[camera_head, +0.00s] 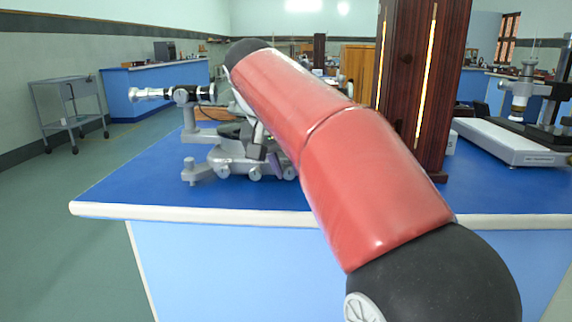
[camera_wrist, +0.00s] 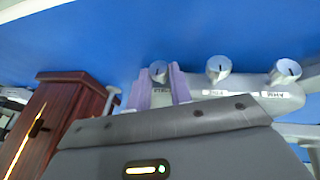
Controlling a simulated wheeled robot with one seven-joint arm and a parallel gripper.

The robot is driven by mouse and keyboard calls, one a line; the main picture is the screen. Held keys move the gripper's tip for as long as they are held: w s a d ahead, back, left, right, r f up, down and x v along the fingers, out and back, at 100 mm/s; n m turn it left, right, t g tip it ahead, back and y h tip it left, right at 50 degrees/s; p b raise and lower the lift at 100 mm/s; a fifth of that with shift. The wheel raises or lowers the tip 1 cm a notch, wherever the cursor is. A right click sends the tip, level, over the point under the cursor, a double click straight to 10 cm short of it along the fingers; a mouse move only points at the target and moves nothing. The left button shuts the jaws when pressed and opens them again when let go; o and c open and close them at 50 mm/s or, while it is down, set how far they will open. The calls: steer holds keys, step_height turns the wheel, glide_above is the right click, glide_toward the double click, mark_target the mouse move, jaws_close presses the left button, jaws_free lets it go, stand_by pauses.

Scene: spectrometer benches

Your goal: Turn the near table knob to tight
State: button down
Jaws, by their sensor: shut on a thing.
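The grey spectrometer (camera_head: 232,150) stands on the blue bench, with several silver knobs along its near side. In the wrist view, my gripper (camera_wrist: 160,86) has its two purple fingers closed on one silver knob (camera_wrist: 158,71) with a dark pointer line on its face. A second knob (camera_wrist: 218,67) and a third knob (camera_wrist: 285,71) stand beside it, each with a small label too blurred to read surely. Any label by the held knob is hidden. In the head view, a purple finger (camera_head: 275,164) shows at the spectrometer's right side; my red arm hides much there.
A dark wooden cabinet (camera_head: 421,80) stands on the bench (camera_head: 130,185) just right of my arm; it also shows in the wrist view (camera_wrist: 62,115). A white-based instrument (camera_head: 510,142) is farther right. The bench's left front is clear.

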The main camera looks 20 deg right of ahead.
steer(key=y, duration=0.1)
steer(key=t+y, duration=0.1)
steer(key=shift+s+d+m+y, duration=0.1)
steer(key=shift+d+m+y, duration=0.2)
steer(key=shift+d+m, duration=0.1)
steer(key=y, duration=0.2)
steer(key=t+y+b, duration=0.1)
steer(key=y, duration=0.1)
steer(key=shift+s+d+f+m, duration=0.15)
steer(key=shift+d+m, duration=0.25)
steer(key=y+b, duration=0.1)
steer(key=t+y+b, duration=0.1)
steer(key=y, duration=0.1)
steer(key=f+m+t+y+b, duration=0.1)
steer(key=shift+s+d+y, duration=0.1)
steer(key=shift+d+y, duration=0.25)
steer(key=shift+y, duration=0.05)
steer(key=shift+d+f+m+t+y+b, duration=0.1)
steer(key=shift+m+t+y+b, duration=0.4)
steer(key=shift+t+y+b, duration=0.7)
steer(key=shift+b, duration=0.45)
steer(key=c, duration=1.3)
jaws_free()
steer(key=shift+o, duration=0.2)
steer(key=shift+s, duration=0.1)
